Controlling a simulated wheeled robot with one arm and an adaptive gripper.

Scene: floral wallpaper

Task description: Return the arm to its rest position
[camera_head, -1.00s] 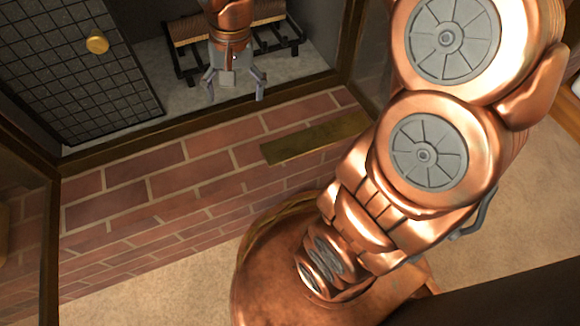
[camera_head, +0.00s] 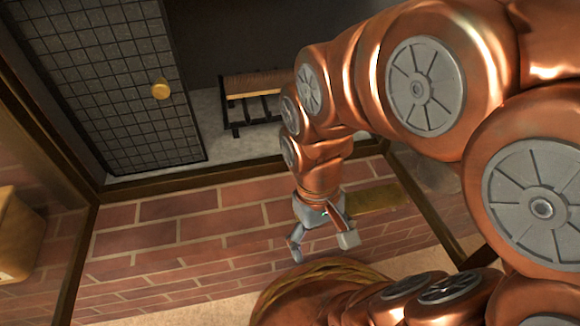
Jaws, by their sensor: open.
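My gripper (camera_head: 322,248) shows in the head view at the end of my copper-coloured arm. It is above the brick hearth, with its grey fingers apart and nothing seen between them. The arm (camera_head: 430,85) comes in from the right, bends at the upper middle, and hangs down to the gripper. It hides part of the firebox and of the hearth.
A dark firebox with a mesh screen (camera_head: 115,75) and its brass knob (camera_head: 161,89) lies behind the gripper. A grate (camera_head: 250,105) with a log stands inside. A brass plate (camera_head: 385,203) lies on the brick hearth (camera_head: 180,225). A tan box-like object (camera_head: 18,235) is at the left.

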